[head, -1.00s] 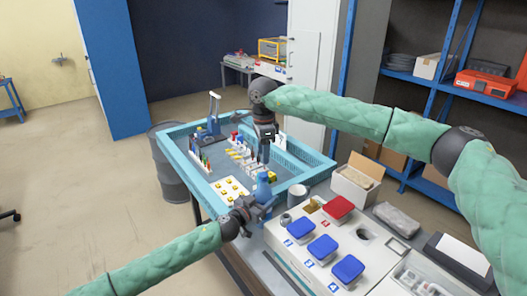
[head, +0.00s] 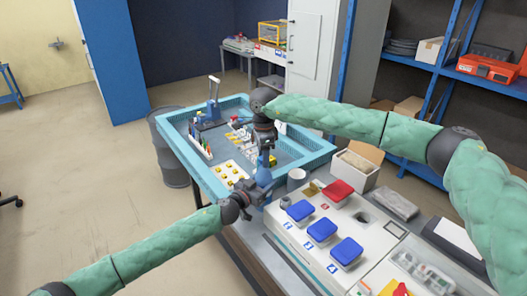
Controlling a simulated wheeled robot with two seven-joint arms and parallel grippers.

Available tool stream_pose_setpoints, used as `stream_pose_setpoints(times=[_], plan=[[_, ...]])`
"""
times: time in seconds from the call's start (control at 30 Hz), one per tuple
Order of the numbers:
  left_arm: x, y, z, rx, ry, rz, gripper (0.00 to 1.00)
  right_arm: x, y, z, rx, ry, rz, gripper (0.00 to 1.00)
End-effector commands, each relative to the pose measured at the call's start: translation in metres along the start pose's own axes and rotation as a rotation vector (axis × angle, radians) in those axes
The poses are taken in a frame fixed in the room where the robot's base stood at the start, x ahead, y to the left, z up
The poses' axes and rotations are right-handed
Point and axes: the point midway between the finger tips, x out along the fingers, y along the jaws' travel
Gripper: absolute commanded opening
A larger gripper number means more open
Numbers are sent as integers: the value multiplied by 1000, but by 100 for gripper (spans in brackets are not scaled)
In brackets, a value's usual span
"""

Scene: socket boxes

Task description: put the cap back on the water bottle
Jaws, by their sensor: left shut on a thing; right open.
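The blue water bottle (head: 264,174) stands near the front corner of the blue tray, largely hidden by my grippers. My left gripper (head: 261,185) comes in from the left and is shut on the bottle's body. My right gripper (head: 264,148) points down directly above the bottle, open, its fingertips close to the bottle's top. The cap cannot be made out, and whether it is between the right fingers or on the bottle is hidden.
The blue tray (head: 207,187) holds a white sheet with yellow pieces (head: 230,173), a rack of small bottles (head: 200,147) and other small items. A grey mug (head: 297,178) stands right of the bottle. A white box panel with blue lids (head: 322,229) and a red lid (head: 338,190) fills the front right.

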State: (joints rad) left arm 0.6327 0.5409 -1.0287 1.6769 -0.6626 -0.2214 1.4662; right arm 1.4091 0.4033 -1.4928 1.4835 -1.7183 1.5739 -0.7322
Motion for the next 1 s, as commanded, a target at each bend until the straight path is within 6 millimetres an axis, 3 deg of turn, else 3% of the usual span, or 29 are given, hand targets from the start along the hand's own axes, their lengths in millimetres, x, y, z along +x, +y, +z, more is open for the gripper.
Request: stream_pose_setpoints(times=[0.13,0.37,0.67,1.0], plan=[[0,0,0,0,0,0,0,0,0,0,0,0,0,46],[0,0,0,0,0,0,0,0,0,0,0,0,0,1],[0,0,0,0,0,0,0,0,0,0,74,0,0,0],[0,0,0,0,0,1,0,0,0,0,547,-1,-1,0]])
